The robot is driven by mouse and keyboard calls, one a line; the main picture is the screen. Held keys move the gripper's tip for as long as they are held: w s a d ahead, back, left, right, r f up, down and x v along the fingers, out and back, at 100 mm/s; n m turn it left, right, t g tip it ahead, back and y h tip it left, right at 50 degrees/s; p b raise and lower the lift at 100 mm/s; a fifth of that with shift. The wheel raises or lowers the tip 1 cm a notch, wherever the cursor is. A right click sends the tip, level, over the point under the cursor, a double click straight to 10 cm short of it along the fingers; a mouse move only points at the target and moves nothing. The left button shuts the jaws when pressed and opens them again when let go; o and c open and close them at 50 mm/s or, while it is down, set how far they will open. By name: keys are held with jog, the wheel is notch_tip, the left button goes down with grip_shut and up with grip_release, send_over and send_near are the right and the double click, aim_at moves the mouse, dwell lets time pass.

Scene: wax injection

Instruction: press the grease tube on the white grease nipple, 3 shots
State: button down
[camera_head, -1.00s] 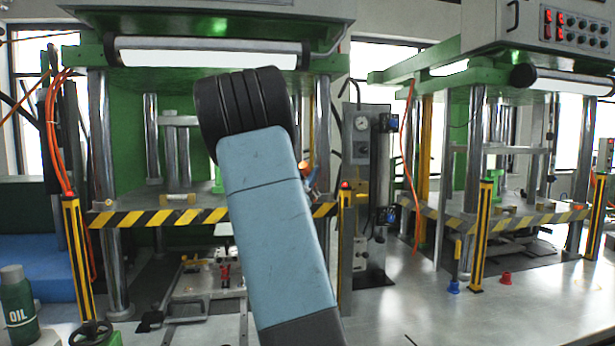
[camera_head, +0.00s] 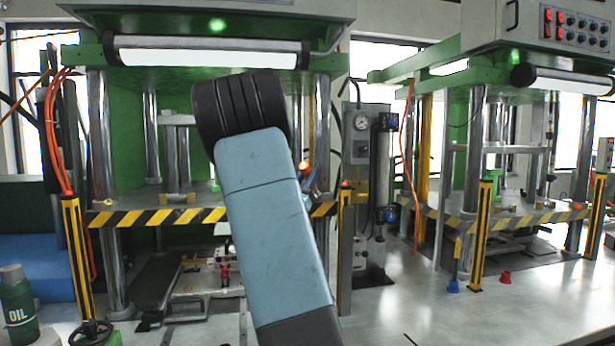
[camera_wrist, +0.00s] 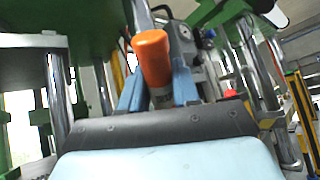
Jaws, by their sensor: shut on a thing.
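My gripper (camera_wrist: 158,92) has blue fingers and is shut on an orange-topped cylindrical thing, which I take to be the grease tube (camera_wrist: 152,55). The tube's lower part is hidden behind the dark wrist edge. In the head view my gripper (camera_head: 309,180) shows only partly, beyond the right edge of my blue arm, with a bit of the orange top (camera_head: 304,166) above it. It is in front of the right side of the left press. I cannot make out the white grease nipple in either view, nor whether the tube touches anything.
The left press (camera_head: 158,217) has a striped front edge and steel columns. A gauge panel (camera_head: 361,135) stands right of my gripper, and a yellow-black post (camera_head: 345,235) is close below. A second press (camera_head: 520,222) stands at right. An oil bottle (camera_head: 17,308) is at lower left.

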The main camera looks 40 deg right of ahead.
jog(key=shift+w+d+f, duration=0.2)
jog(key=shift+d+f, duration=0.15)
dwell(0.7)
jog(key=shift+a+r, duration=0.1)
dwell(0.4)
jog(key=shift+s+a+r, duration=0.3)
jog(key=shift+a+r, duration=0.15)
jog(key=shift+r, duration=0.05)
jog(key=shift+a, duration=0.1)
jog(key=shift+s+a+r, duration=0.4)
jog(key=shift+a+r, duration=0.2)
jog(key=shift+r, duration=0.05)
jog(key=shift+s+a+r, duration=0.35)
jog(key=shift+a+r, duration=0.3)
jog(key=shift+r, duration=0.05)
jog(key=shift+s+a+r, duration=0.4)
jog(key=shift+a+r, duration=0.2)
jog(key=shift+r, duration=0.05)
